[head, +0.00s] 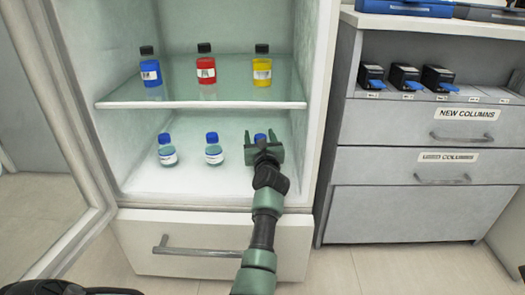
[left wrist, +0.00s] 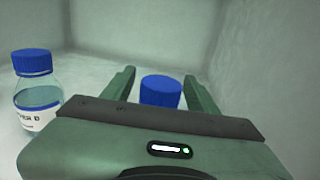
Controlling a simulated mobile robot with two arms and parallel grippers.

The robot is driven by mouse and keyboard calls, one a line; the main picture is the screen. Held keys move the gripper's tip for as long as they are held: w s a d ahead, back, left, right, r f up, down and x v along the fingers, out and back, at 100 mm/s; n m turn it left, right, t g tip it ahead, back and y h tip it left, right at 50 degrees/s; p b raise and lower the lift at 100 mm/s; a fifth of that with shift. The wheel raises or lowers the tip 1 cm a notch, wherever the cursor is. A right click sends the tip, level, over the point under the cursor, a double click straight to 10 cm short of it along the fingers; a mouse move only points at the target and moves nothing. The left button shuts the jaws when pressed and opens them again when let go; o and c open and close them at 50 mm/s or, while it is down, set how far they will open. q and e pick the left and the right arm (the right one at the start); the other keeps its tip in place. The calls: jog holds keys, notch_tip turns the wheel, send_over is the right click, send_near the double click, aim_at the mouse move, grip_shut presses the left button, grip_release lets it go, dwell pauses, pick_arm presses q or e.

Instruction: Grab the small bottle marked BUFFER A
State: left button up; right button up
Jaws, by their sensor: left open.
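My left gripper (head: 264,150) reaches into the open cabinet at its lower level. Its jaws are open around a blue-capped bottle (head: 259,138), one finger on each side. In the left wrist view the bottle's blue cap (left wrist: 160,90) shows between the fingers (left wrist: 160,80); its body and label are hidden by the gripper. Whether the fingers touch it I cannot tell. Two similar clear bottles with blue caps stand to the left, a middle one (head: 214,152) and a left one (head: 167,153). A neighbouring bottle (left wrist: 38,90) has a partly readable label ending in "ER D" or similar.
A glass shelf (head: 230,95) above the arm holds a blue bottle (head: 150,72), a red one (head: 206,70) and a yellow one (head: 262,72). The cabinet's right wall is close to the gripper. The cabinet door (head: 70,130) stands open at left. Drawers (head: 400,165) stand to the right.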

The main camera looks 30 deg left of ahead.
pick_arm(q)
jog(key=shift+s+d+r, duration=0.1)
jog(key=shift+s+r, duration=0.1)
jog(key=c, duration=0.3)
grip_shut()
